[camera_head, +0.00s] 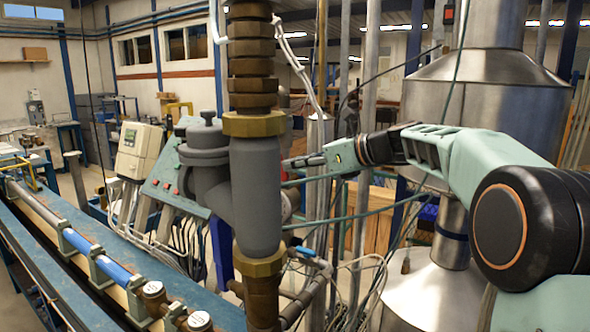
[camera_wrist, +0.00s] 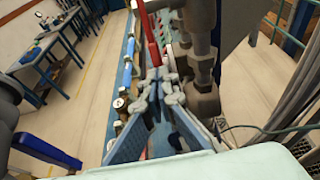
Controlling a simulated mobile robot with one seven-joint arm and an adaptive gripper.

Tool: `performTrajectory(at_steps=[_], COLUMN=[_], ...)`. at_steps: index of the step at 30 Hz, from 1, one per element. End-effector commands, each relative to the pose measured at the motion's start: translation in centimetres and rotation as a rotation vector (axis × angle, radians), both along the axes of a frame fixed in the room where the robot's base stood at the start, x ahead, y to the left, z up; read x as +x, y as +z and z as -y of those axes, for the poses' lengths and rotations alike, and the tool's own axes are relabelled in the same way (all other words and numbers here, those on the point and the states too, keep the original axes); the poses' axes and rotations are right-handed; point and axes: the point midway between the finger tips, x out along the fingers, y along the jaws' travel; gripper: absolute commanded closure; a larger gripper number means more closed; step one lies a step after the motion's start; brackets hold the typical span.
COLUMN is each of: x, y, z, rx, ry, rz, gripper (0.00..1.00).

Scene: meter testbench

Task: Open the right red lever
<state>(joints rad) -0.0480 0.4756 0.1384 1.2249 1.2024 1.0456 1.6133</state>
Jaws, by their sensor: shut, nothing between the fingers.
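In the wrist view, a long red bar (camera_wrist: 148,38), which looks like a red lever, runs from the top edge down toward my fingertips. In the head view, my gripper (camera_head: 303,162) points left, just right of the thick grey pipe. No red lever is clear there.
The grey pipe and valve body (camera_head: 256,195) with brass fittings stands before my gripper in the head view. A teal control panel (camera_head: 165,187) and a blue-edged bench (camera_head: 110,285) lie left. A steel tank (camera_head: 490,90) and thin hoses are on the right.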

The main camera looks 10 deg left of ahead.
Motion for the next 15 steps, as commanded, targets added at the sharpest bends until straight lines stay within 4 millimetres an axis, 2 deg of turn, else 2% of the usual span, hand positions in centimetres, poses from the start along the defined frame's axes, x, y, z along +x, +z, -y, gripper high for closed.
performTrajectory(at_steps=[1,15], x=[0.1,0.6], y=[-1.1,-2.1], z=[-0.1,-1.7], rx=[0.024,0.223], ry=[-0.001,-0.001], rz=[0.005,0.074], gripper=[1.00,1.00])
